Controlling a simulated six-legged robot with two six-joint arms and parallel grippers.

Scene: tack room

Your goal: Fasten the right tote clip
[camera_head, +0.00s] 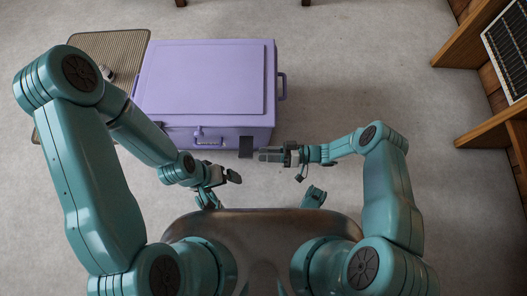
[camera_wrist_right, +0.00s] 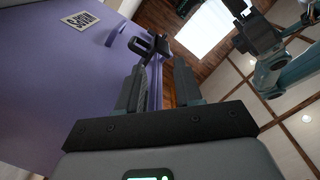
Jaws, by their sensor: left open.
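The purple tote (camera_head: 205,75) stands on the floor with its lid down. A dark flap, which looks like the right tote clip (camera_head: 246,147), hangs at the right end of its front; whether it is latched I cannot tell. In the right wrist view a black fitting (camera_wrist_right: 160,45) on the tote's purple wall shows just beyond the fingertips. My right gripper (camera_head: 264,154) points left, close to the dark flap. Its fingers (camera_wrist_right: 158,80) are apart with nothing seen between them. My left gripper (camera_head: 230,183) is open and empty, in front of the tote.
A brown mat (camera_head: 105,50) lies at the left. Wooden shelving (camera_head: 470,45) stands at the right. The grey floor between is clear.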

